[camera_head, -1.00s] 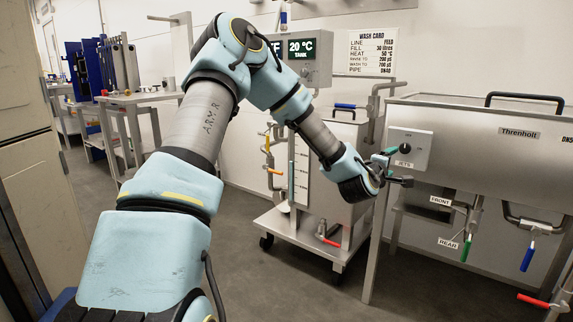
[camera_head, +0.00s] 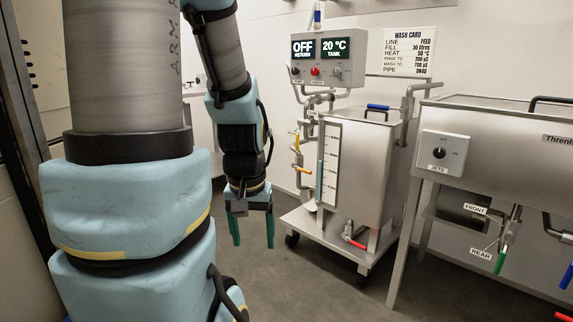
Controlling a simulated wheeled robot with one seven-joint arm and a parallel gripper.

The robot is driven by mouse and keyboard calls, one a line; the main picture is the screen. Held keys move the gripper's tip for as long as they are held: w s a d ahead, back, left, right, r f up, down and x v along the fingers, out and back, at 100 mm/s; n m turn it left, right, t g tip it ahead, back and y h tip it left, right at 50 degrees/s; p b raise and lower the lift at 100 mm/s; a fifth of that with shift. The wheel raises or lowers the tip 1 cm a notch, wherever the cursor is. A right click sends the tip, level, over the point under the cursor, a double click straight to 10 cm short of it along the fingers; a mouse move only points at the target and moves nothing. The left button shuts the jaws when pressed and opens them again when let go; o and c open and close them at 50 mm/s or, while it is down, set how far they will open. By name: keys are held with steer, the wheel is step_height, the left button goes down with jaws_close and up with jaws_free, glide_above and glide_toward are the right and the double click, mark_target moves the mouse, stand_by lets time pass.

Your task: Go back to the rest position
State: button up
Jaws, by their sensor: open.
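My gripper (camera_head: 253,229) hangs pointing down at the left of the tank trolley, with two green fingers apart and nothing between them. It is clear of the trolley and above the grey floor. My arm comes up on the left of the view and bends down to the gripper. The upper part of my arm is cut off by the top edge of the picture.
A steel tank (camera_head: 358,165) on a wheeled trolley (camera_head: 318,243) stands right of my gripper. Its control box (camera_head: 328,66) reads OFF and 20 °C. At the right is a steel basin (camera_head: 490,150) with a jets switch box (camera_head: 443,152) and valve handles. Floor is open below my gripper.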

step_height(320, 180, up, 24)
steer(key=p, duration=2.3)
steer(key=shift+w+r, duration=0.15)
steer(key=shift+r, duration=0.1)
